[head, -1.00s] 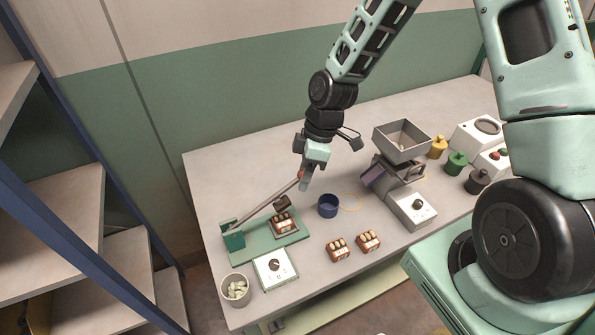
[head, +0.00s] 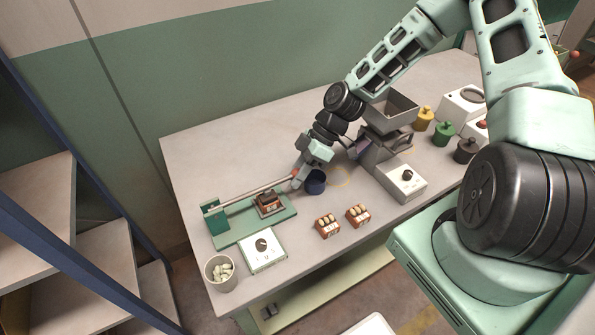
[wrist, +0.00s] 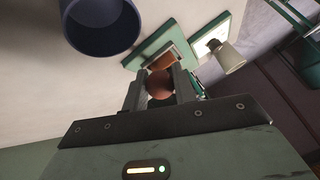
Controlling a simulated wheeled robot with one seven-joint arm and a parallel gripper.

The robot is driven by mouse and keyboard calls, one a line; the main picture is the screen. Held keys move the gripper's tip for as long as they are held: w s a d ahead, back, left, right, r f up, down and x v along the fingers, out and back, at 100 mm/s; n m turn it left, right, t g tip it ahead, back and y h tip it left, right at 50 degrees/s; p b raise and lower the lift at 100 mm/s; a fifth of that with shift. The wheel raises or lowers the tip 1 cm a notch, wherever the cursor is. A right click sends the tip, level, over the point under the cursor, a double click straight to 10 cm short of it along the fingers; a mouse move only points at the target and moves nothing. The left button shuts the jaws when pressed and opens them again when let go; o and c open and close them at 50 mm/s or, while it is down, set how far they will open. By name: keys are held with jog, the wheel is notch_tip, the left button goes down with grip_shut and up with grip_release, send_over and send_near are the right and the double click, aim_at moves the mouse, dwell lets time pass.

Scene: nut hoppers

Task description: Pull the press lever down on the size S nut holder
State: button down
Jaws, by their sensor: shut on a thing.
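The press is a green base plate (head: 230,235) with an upright post (head: 211,215) and a long grey press lever (head: 245,195) at the table's left side. A brown nut holder (head: 267,204) sits on the base under the lever, and the lever's pusher is down at its top. Its size mark is not readable. My gripper (head: 297,180) is at the lever's free end, shut on it. In the wrist view, the lever's reddish-brown round knob (wrist: 160,85) is between my gripper's fingers (wrist: 159,80). The lever lies nearly level with the base.
A dark blue cup (head: 315,184) stands close beside my gripper. Two more nut holders (head: 327,226) (head: 358,215) stand in front. A white dial box (head: 262,250) and a cup of pale pieces (head: 220,270) are front left. A hopper (head: 393,110) stands right.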

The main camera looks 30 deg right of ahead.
jog(key=shift+f, duration=0.2)
jog(key=c, duration=1.2)
grip_release()
jog(key=shift+o, duration=0.2)
jog(key=b+v, duration=0.1)
jog(key=v, duration=0.6)
jog(key=shift+r, duration=0.25)
jog(key=shift+d, duration=0.1)
jog(key=s+a+r+m+h, duration=0.2)
jog(key=s+a+r+h, duration=0.1)
jog(key=s+a+r, duration=0.5)
jog(key=s+a+r+m+t+h, duration=0.1)
jog(key=s+a+r+m+h, duration=0.2)
jog(key=s+a+r, duration=0.5)
jog(key=s+h, duration=0.1)
jog(key=s, duration=0.4)
jog(key=shift+s+m, duration=0.3)
